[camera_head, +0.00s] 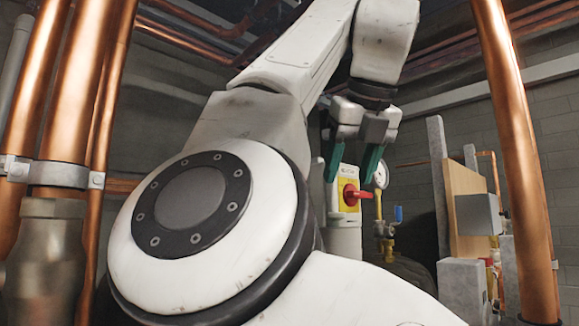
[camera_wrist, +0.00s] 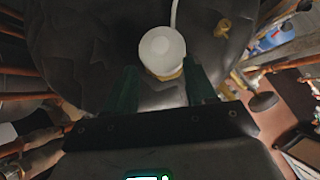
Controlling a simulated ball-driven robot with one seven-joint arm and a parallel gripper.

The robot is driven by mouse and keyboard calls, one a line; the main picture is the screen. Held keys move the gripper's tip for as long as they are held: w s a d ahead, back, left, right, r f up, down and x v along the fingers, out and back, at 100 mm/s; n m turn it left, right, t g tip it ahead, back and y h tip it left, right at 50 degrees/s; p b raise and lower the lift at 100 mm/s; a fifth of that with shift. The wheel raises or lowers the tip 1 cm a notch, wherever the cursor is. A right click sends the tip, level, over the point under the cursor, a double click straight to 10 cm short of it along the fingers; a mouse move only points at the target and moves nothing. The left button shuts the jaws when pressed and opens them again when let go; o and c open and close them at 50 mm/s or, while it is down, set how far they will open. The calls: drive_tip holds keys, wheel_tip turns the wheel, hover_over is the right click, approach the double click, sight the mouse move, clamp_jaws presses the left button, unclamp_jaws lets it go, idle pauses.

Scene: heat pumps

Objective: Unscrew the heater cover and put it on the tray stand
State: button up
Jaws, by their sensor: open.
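A round white cap (camera_wrist: 161,48), which looks like the heater cover, sits on a dark rounded tank (camera_wrist: 75,50) in the wrist view. A pale cable runs up from it. My gripper (camera_wrist: 162,88) is open, with green fingers to either side of the cap's near edge and no visible contact. In the head view my gripper (camera_head: 352,168) points down in front of a pale housing (camera_head: 345,238) with a yellow plate and red rotary knob (camera_head: 353,195). I cannot tell whether this housing is the same part as the cap. I cannot identify the tray stand.
A pressure gauge (camera_head: 381,175) and a blue-handled valve (camera_head: 398,214) stand just right of my gripper. Thick copper pipes rise at the left (camera_head: 70,100) and right (camera_head: 515,150). A wooden panel with grey boxes (camera_head: 466,205) stands at the right.

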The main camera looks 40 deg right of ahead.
drive_tip(key=shift+x, duration=4.05)
clamp_jaws()
drive_tip(key=shift+n+t+y, duration=0.3)
drive_tip(key=shift+n+y, duration=0.2)
drive_tip(key=shift+n, duration=0.3)
